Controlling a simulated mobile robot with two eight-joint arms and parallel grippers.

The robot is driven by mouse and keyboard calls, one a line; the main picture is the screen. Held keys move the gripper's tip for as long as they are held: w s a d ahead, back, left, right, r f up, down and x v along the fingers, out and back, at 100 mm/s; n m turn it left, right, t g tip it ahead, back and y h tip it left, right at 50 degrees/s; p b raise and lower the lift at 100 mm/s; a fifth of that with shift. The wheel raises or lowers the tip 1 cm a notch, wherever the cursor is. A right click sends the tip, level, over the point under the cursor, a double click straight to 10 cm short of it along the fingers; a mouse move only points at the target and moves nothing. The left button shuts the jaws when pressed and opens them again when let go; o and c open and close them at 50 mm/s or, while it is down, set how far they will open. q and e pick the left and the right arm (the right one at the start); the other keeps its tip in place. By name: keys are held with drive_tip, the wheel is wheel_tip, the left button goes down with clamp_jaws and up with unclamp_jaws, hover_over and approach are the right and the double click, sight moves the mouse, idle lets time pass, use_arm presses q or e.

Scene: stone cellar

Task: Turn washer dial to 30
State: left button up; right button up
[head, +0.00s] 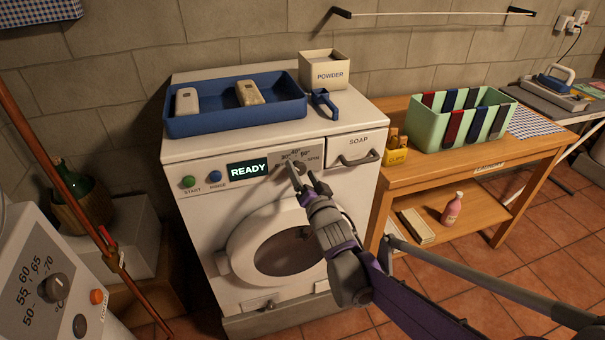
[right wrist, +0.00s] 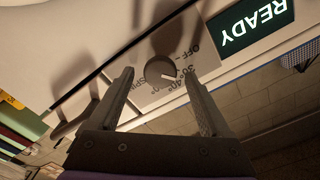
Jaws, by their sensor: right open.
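The washer dial (right wrist: 160,70) is a round grey knob on the panel of the white washing machine (head: 190,240). In the right wrist view the labels OFF, 30, 40 and SPIN lie around it. A pale mark on the dial faces the 30 and 40 side; I cannot tell exactly which number it meets. My right gripper (right wrist: 157,80) is open, with one finger on each side of the dial and visible gaps between. In the head view my right gripper (head: 304,176) is at the panel and partly covers the dial. My left gripper is not in view.
A lit READY display (head: 248,169) is left of the dial, with the green start button (head: 188,182) beyond. The soap drawer handle (head: 358,160) juts out on the right. A blue tray (head: 240,123) and powder box (head: 323,70) stand on top. The round door (head: 240,255) is below.

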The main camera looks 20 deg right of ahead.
drive_tip(key=s, duration=1)
drive_tip(key=shift+s+d, duration=0.15)
drive_tip(key=shift+s, duration=0.25)
drive_tip(key=s+f+n+g+p, duration=0.3)
drive_tip(key=s+g, duration=0.3)
drive_tip(key=s, duration=0.6)
drive_tip(key=s+f+n+g+p, duration=0.4)
drive_tip(key=s+f+g, duration=0.1)
drive_tip(key=s, duration=0.6)
drive_tip(key=shift+s+f+g+h+p, duration=0.3)
drive_tip(key=shift+s+f+g+p, duration=0.1)
drive_tip(key=shift+g, duration=0.4)
